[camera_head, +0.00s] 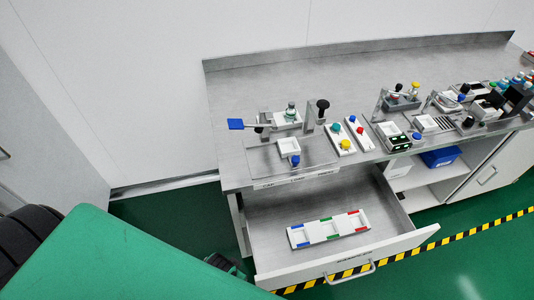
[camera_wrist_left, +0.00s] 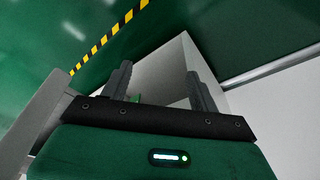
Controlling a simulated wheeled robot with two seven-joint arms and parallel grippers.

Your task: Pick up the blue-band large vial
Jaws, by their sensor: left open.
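I cannot clearly make out a large vial with a blue band in either view. In the head view, a white tray (camera_head: 328,228) with blue, green and red marks lies in the open drawer (camera_head: 275,262); its sections look empty. On the counter, a small white holder has a blue-topped item (camera_head: 294,160) at its front. My left gripper (camera_head: 225,263) shows as a small dark part left of the drawer, mostly hidden by my green arm. In the left wrist view the fingers of my left gripper (camera_wrist_left: 158,74) are apart, with no object seen held. My right gripper is out of view.
The steel counter (camera_head: 240,98) carries lever stands, small trays with coloured knobs and, at right, racks. A blue bin (camera_head: 440,157) sits on the shelf below. The drawer handle (camera_head: 351,273) juts forward. Yellow-black tape (camera_head: 470,230) marks the green floor.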

